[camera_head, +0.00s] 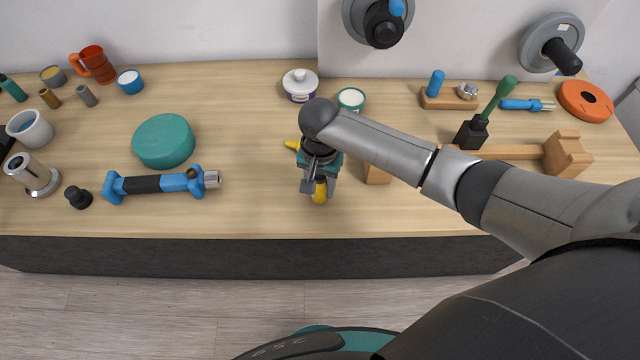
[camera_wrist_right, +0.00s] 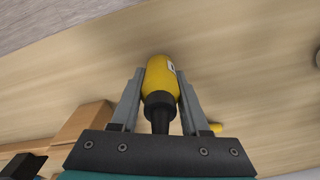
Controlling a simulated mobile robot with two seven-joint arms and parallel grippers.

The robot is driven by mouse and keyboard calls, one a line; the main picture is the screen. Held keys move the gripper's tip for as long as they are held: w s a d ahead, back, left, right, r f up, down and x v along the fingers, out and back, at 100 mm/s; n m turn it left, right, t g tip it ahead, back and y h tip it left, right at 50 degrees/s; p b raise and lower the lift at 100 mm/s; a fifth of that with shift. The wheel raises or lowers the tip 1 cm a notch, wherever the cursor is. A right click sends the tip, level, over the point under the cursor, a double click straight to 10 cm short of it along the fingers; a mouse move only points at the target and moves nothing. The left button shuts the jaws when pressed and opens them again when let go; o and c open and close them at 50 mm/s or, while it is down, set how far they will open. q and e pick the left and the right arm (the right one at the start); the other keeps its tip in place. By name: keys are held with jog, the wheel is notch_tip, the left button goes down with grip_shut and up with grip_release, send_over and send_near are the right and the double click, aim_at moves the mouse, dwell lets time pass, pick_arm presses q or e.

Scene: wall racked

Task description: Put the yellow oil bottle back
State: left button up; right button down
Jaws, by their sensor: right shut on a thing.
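The yellow oil bottle (camera_wrist_right: 160,80) has a black neck and nozzle and lies between the two fingers of my right gripper (camera_wrist_right: 158,88) in the wrist view. The right gripper is shut on it. In the head view, the right gripper (camera_head: 318,180) is over the middle of the workbench, and the yellow end of the bottle (camera_head: 320,191) shows below the fingers. The rest of the bottle is hidden by the gripper and wrist. I cannot tell whether the bottle touches the bench. My left gripper is not in view.
A wooden mallet (camera_head: 565,154) and a small wood block (camera_head: 376,174) lie right of the gripper. A small yellow piece (camera_head: 292,145) is just left of it. A blue tool (camera_head: 150,184) and teal disc (camera_head: 163,141) lie further left. The bench (camera_head: 250,190) between is clear.

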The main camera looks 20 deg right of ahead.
jog(key=shift+f, duration=0.25)
jog(key=shift+f, duration=0.1)
jog(key=shift+f, duration=0.15)
jog(key=shift+c, duration=2)
grip_release()
jog(key=shift+f+b, duration=0.1)
jog(key=shift+b, duration=0.65)
jog(key=r, duration=0.5)
jog(key=r+p, duration=0.1)
jog(key=r, duration=0.4)
jog(key=r+p, duration=0.1)
jog(key=r, duration=0.4)
jog(key=shift+w+a+r, duration=0.25)
jog(key=shift+a+r, duration=0.05)
jog(key=shift+a, duration=0.05)
